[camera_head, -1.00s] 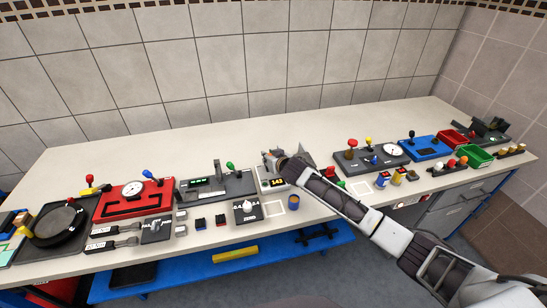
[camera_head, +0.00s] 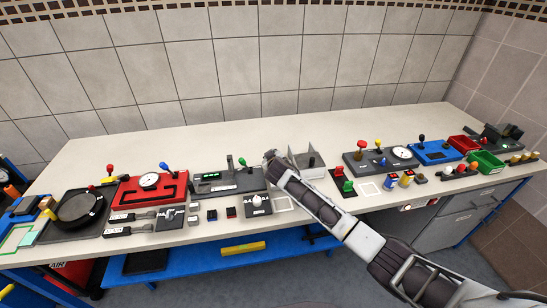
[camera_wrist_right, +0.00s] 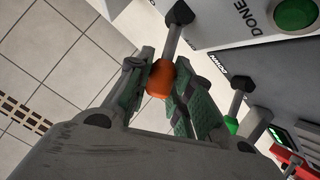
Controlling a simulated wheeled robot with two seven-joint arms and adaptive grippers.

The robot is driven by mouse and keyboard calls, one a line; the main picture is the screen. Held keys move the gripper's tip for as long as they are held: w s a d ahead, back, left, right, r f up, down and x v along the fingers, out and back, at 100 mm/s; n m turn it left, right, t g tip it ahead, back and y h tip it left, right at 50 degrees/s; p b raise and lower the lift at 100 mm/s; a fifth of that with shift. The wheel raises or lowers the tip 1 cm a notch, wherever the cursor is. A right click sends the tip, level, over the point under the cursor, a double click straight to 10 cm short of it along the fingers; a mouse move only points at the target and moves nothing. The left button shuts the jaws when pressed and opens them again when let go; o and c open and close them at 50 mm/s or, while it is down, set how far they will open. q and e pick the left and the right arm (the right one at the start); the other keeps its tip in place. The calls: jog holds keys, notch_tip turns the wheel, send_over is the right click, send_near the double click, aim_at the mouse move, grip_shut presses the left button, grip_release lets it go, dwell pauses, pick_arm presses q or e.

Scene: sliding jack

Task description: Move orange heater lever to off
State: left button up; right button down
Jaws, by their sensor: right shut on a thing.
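In the right wrist view, the orange lever knob (camera_wrist_right: 160,80) sits at the end of a thin grey rod with a dark round joint. My right gripper (camera_wrist_right: 162,86) is shut on this knob, with one green-grey finger pad on each side. In the head view, my right gripper (camera_head: 273,161) is at the left side of a light grey box with upright plates (camera_head: 310,165). The gripper and arm hide the orange lever there. My left gripper is not in view.
A panel with a green-knobbed lever (camera_head: 242,162) stands just left of my right gripper. A green DONE button (camera_wrist_right: 296,13) shows in the wrist view. The bench behind is clear.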

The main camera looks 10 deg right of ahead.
jog(key=shift+f, duration=0.1)
dwell(0.3)
jog(key=c, duration=1.5)
grip_release()
jog(key=shift+c, duration=0.2)
jog(key=v, duration=1.2)
